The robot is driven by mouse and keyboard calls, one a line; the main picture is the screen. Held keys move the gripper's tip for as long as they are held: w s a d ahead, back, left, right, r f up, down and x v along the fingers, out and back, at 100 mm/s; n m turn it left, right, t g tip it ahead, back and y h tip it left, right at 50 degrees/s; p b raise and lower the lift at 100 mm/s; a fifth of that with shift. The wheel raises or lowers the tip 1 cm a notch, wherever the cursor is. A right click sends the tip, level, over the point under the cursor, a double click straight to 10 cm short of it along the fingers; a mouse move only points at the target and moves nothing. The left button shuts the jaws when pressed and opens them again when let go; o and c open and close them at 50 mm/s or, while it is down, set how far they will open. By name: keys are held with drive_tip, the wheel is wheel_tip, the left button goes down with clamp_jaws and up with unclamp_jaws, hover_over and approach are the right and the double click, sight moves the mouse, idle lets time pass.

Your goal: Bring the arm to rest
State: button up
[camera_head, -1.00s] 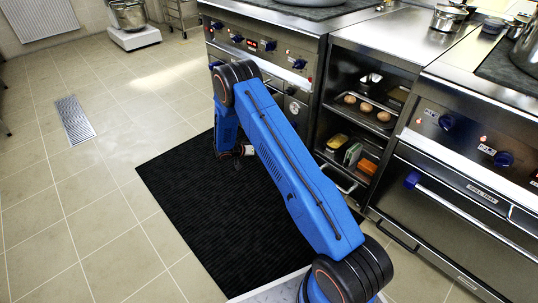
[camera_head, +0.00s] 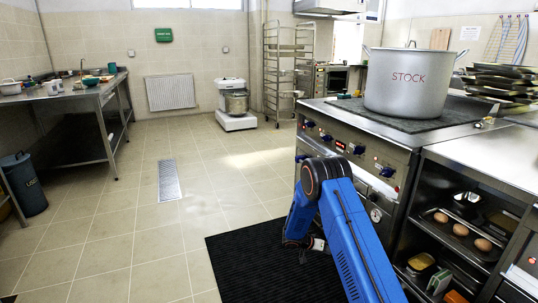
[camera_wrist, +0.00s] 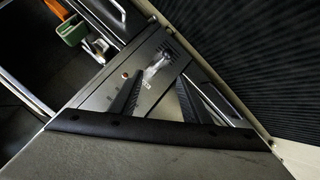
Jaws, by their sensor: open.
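My blue arm (camera_head: 352,240) reaches up from the lower right and bends over at a dark joint in the head view. Its forearm hangs down in front of the range, above the black mat (camera_head: 262,262). My gripper's end is small and partly hidden behind the arm in the head view. In the wrist view my gripper (camera_wrist: 160,82) is open. Its two dark fingers stand apart with nothing held between them, and a grey metal surface shows beyond them.
The range (camera_head: 350,155) carries a large stockpot (camera_head: 408,82). An open shelf unit (camera_head: 455,240) beside it holds eggs (camera_head: 460,229) and a green box (camera_head: 438,281), which also shows in the wrist view (camera_wrist: 71,30). The tiled floor at left (camera_head: 110,225) is clear.

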drive_tip(key=s+d+r+n+y, duration=0.1)
drive_tip(key=s+r, duration=0.6)
drive_tip(key=r, duration=0.5)
drive_tip(key=s+r+g+y, duration=0.1)
drive_tip(key=s+r+y, duration=0.1)
drive_tip(key=s+r, duration=0.65)
drive_tip(key=s+d+r+n+y, duration=0.1)
drive_tip(key=s+r, duration=0.4)
drive_tip(key=r, duration=0.9)
drive_tip(key=s+a+r+n+t+y, duration=0.1)
drive_tip(key=s+r+y, duration=0.1)
drive_tip(key=s+r, duration=0.45)
drive_tip(key=s+a+r+n+y, duration=0.1)
drive_tip(key=s+a+r, duration=0.15)
drive_tip(key=s, duration=0.75)
drive_tip(key=s+a+r+n+t+y, duration=0.1)
drive_tip(key=s+a+n+y, duration=0.1)
drive_tip(key=s, duration=0.6)
drive_tip(key=s+a+r+n+t+y, duration=0.1)
drive_tip(key=s+a+n+t, duration=0.1)
drive_tip(key=s, duration=0.7)
drive_tip(key=shift+s+a+r+y, duration=0.15)
drive_tip(key=shift+s+a+y, duration=0.05)
drive_tip(key=shift+a+y, duration=0.2)
drive_tip(key=shift+c, duration=0.5)
